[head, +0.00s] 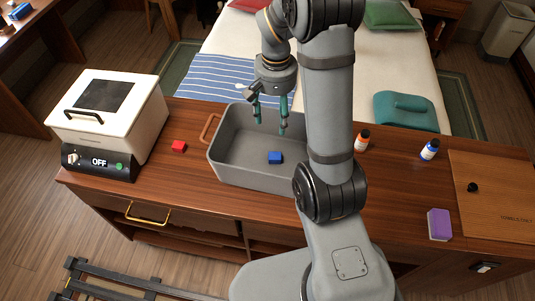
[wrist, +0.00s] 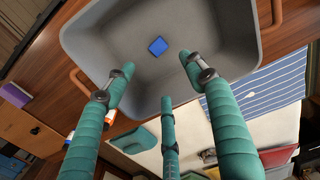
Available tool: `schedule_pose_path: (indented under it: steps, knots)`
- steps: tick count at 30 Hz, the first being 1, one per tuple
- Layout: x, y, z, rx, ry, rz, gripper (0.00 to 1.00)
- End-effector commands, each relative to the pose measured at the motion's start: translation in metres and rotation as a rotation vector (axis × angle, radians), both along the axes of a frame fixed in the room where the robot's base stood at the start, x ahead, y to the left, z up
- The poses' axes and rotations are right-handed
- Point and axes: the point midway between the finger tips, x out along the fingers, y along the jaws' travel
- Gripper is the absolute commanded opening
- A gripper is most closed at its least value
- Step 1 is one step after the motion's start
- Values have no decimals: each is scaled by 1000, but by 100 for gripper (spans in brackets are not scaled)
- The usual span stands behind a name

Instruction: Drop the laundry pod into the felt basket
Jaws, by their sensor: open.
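The felt basket (head: 222,158) is a grey open bin with brown handles on the wooden counter. A small blue block (head: 275,157), which looks like the laundry pod, lies on its floor, right of the middle in the head view. The wrist view also shows the blue block (wrist: 157,46) inside the grey basket (wrist: 225,88). My gripper (head: 269,118) is above the basket with its green fingers spread and nothing between them. In the wrist view my gripper (wrist: 157,75) is apart from the block. My arm hides the basket's right end in the head view.
A red block (head: 179,146) lies left of the basket, near a white lidded appliance (head: 110,115). A bed is behind.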

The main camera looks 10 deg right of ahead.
Motion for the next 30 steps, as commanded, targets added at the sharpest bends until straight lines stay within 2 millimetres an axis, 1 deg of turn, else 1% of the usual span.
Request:
schedule_pose_path:
  steps: [2, 5, 8, 15, 18, 21, 24, 30]
  knots:
    - [1, 0, 4, -1, -2, 0, 55]
    - [1, 0, 15, 0, -5, 0, 55]
    - [2, 0, 33, 0, -7, 0, 55]
    - [2, 0, 85, 0, -6, 0, 55]
    - [1, 0, 101, 1, -5, 0, 55]
    - [1, 0, 112, -1, -3, 0, 55]
    - [0, 0, 118, 0, -1, 1, 55]
    - [0, 0, 120, 0, -1, 1, 55]
